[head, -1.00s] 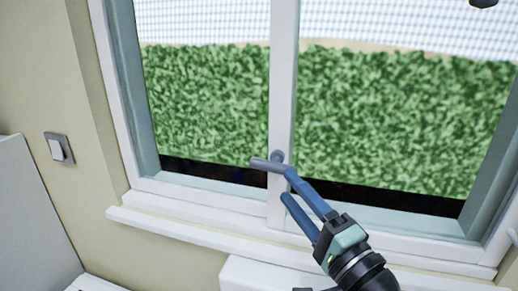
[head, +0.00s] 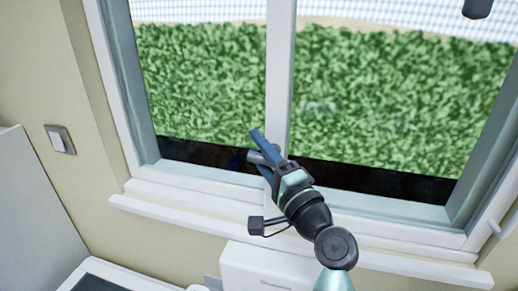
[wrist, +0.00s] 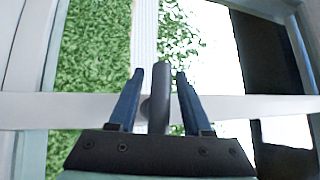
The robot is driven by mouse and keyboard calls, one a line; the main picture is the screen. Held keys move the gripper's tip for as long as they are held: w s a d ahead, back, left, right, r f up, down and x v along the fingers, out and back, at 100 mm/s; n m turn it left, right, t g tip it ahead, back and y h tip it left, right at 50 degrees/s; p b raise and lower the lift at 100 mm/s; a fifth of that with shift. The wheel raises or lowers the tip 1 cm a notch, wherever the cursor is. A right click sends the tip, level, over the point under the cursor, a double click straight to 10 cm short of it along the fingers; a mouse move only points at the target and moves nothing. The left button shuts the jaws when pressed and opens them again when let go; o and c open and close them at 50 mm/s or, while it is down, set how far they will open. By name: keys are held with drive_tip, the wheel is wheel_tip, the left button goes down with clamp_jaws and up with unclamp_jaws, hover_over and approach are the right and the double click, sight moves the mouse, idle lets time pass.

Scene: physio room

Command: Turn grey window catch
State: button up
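The grey window catch (head: 257,157) is a short bar on the white middle post of the window, low down. It also shows in the wrist view (wrist: 160,98), where it lies between my two blue fingers. My gripper (head: 254,148) is at the catch, one finger on each side of it. In the wrist view my gripper (wrist: 160,74) is open, with a narrow gap on either side of the bar. In the head view, my fingers and gripper body hide part of the catch and its mount.
The white window post (head: 279,75) and frame surround the panes, with a green hedge (head: 390,95) outside. A white sill (head: 185,213) runs below. A light switch (head: 60,140) is on the left wall. A white box-like unit (head: 265,268) stands under the sill.

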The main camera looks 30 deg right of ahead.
clamp_jaws()
drive_tip(key=shift+f+n+g+p, duration=0.15)
drive_tip(key=shift+n+g+p, duration=0.35)
drive_tip(key=shift+p, duration=0.1)
drive_tip(key=shift+o, duration=0.9)
unclamp_jaws()
